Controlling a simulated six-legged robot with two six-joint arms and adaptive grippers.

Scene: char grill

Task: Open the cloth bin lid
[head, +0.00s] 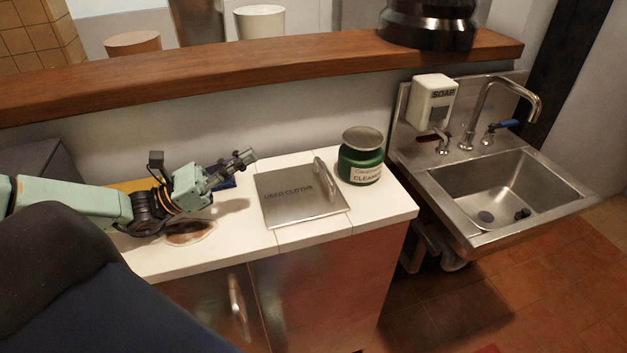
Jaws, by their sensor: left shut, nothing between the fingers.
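The cloth bin lid (300,205) is a square metal plate marked "USED CLOTHS", lying flat and closed in the white counter top. Its upright loop handle (327,180) stands along the lid's right side. My left gripper (250,156) comes in from the left and is shut and empty. In the picture it is just above and left of the lid's far left corner, apart from the handle. My right gripper is not in view.
A green cleaner jar (361,163) stands close to the right of the handle. A wooden ledge (250,68) runs behind the counter. A sink (505,190) with a soap dispenser (434,102) is to the right. A blue item (222,180) lies partly hidden beneath my left gripper.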

